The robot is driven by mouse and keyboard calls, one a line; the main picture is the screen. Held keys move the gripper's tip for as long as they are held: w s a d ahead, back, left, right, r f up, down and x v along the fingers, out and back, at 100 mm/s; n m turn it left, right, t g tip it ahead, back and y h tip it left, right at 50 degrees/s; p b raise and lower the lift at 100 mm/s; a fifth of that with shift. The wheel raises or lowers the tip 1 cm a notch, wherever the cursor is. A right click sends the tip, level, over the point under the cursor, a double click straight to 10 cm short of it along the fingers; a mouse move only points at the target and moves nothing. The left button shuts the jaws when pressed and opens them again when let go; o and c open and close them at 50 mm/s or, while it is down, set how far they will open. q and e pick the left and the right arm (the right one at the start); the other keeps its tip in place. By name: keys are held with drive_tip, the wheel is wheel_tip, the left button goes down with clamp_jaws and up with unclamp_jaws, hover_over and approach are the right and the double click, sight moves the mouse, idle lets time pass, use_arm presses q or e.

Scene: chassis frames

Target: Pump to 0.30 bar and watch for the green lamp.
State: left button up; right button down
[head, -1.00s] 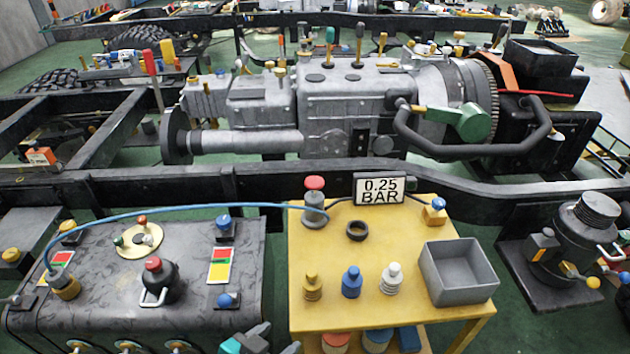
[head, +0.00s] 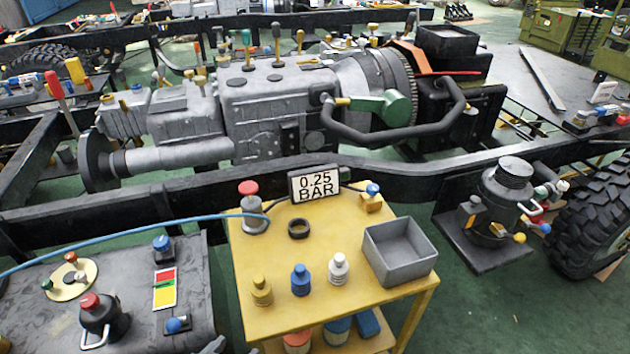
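The gauge sign (head: 314,184) on the yellow table reads 0.25 BAR. Left of it stands a grey cylinder with a red top (head: 253,208), likely the pump; a blue hose (head: 130,235) runs from it to the left. A yellow block with a blue knob (head: 371,200) stands right of the sign, a black cable beside it. No clearly lit green lamp shows. A small grey tip (head: 214,345), apparently my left gripper, shows at the bottom edge; its opening is hidden. My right gripper is out of view.
The yellow table (head: 335,218) also holds a black ring (head: 299,229), yellow (head: 261,291), blue (head: 300,280) and white (head: 338,269) fittings and an open grey bin (head: 400,250). The dark box (head: 35,315) carries a red-topped valve (head: 98,318) and a red-yellow-green card (head: 164,288). A frame rail crosses behind.

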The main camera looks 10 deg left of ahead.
use_arm(q)
drive_tip(key=shift+s, duration=0.1)
drive_tip(key=c, duration=0.9)
clamp_jaws()
idle(0.8)
